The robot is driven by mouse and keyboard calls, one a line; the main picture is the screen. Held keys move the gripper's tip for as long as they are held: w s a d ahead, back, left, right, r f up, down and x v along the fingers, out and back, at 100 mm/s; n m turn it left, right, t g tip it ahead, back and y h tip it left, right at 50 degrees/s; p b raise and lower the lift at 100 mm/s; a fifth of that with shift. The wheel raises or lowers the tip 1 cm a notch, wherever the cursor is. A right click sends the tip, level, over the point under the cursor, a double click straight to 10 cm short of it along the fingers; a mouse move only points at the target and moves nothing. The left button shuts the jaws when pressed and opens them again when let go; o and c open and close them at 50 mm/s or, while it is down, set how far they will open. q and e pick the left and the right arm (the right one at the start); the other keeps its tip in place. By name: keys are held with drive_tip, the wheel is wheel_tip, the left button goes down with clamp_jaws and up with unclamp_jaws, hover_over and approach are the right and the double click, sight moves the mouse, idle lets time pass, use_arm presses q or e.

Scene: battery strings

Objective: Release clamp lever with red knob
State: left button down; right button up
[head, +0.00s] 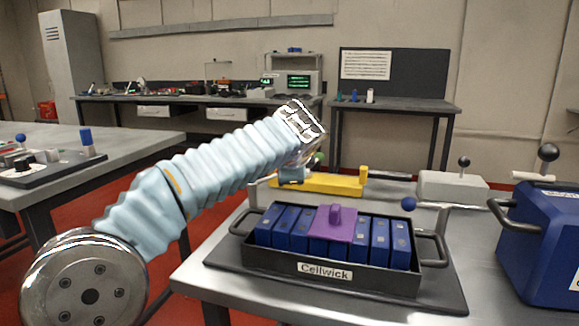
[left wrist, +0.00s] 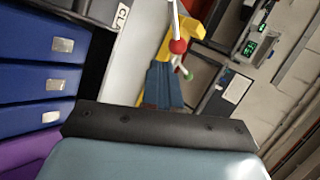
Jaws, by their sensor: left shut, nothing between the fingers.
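The red knob (left wrist: 178,46) shows in the left wrist view on the end of a thin pale lever (left wrist: 175,12). It sits just beyond the tips of my left gripper (left wrist: 165,68), whose blue-grey fingers are shut and empty; I cannot tell whether they touch it. In the head view the left gripper (head: 292,176) hangs past the back left corner of the battery tray (head: 330,274), and I cannot make out the red knob there. A yellow clamp base (head: 325,184) lies behind the gripper. My right gripper is out of view.
Blue battery modules (head: 380,243) and a purple piece (head: 333,224) fill the tray. A green knob (left wrist: 188,76) is near the gripper. A grey block (head: 452,187) and blue box (head: 545,240) stand to the right.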

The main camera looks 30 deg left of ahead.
sight(269, 177)
use_arm(q)
drive_tip(key=w+a+f, duration=0.2)
drive_tip(key=w+a, duration=0.2)
drive_tip(key=w, duration=0.1)
drive_tip(key=shift+f+p, duration=0.35)
drive_tip(key=shift+p, duration=0.1)
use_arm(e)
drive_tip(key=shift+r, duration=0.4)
use_arm(q)
drive_tip(key=shift+w+a+p, duration=0.6)
drive_tip(key=shift+w+p, duration=0.2)
drive_tip(key=shift+p, duration=0.05)
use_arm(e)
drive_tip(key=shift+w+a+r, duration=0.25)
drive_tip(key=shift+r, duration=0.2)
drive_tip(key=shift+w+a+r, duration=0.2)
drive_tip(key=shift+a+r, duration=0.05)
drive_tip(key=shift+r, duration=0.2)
